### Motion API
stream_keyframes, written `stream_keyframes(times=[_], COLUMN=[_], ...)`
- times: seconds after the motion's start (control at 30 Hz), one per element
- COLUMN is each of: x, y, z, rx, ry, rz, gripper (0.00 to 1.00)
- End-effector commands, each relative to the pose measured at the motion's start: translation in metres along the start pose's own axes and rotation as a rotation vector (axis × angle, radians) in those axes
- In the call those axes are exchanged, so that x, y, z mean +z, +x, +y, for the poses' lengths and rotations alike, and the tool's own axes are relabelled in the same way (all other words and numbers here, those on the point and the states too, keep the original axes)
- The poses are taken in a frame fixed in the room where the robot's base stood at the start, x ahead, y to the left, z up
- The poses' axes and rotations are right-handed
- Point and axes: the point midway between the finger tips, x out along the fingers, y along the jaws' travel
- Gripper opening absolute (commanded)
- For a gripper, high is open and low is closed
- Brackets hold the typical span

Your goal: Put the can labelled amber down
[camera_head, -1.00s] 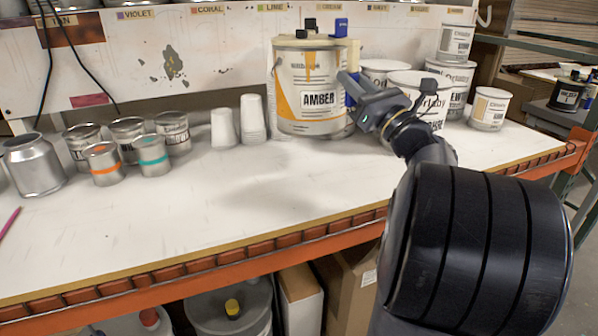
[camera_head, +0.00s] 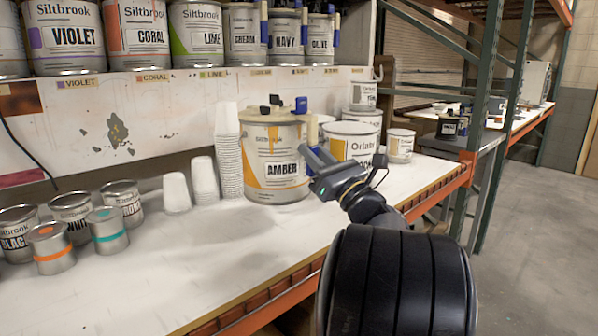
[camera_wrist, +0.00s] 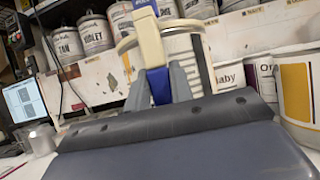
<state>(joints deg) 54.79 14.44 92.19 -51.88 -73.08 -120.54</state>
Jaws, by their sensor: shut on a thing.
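The amber can (camera_head: 276,172) is a large white and yellow tin with an AMBER label and a dark and blue fitting on its lid. It is upright at the back of the white bench (camera_head: 190,250). I cannot tell whether its base touches the bench. My gripper (camera_head: 314,158) is at its right side, shut on its blue and cream handle. In the wrist view, the grey fingers (camera_wrist: 160,86) close around the blue part of the handle, with the amber can (camera_wrist: 194,50) behind. The can's far side is hidden.
Paper cup stacks (camera_head: 204,180) stand left of the amber can, the tallest very close to it. White Orlaby cans (camera_head: 352,140) stand to its right. Several small tins (camera_head: 72,212) are at the left. A shelf of labelled cans (camera_head: 195,38) is above. The front middle of the bench is clear.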

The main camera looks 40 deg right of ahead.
Motion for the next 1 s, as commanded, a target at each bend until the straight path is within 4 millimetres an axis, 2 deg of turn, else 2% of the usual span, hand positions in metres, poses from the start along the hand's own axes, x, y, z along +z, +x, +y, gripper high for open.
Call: stream_keyframes(times=[0.2,0.47,0.7,0.93,0.97,1.0], x=[-0.021,-0.033,-0.057,-0.063,-0.069,-0.069], y=[-0.013,-0.019,-0.033,-0.035,-0.037,-0.037], z=[0.001,0.001,0.0,0.001,0.0,0.0], rx=[0.003,0.004,0.003,0.002,-0.002,-0.002], ry=[-0.003,-0.004,-0.003,-0.002,0.004,0.004], rz=[-0.012,-0.013,-0.012,-0.004,0.01,0.01], gripper=[0.0,0.0,0.0,0.0,0.22,0.25])
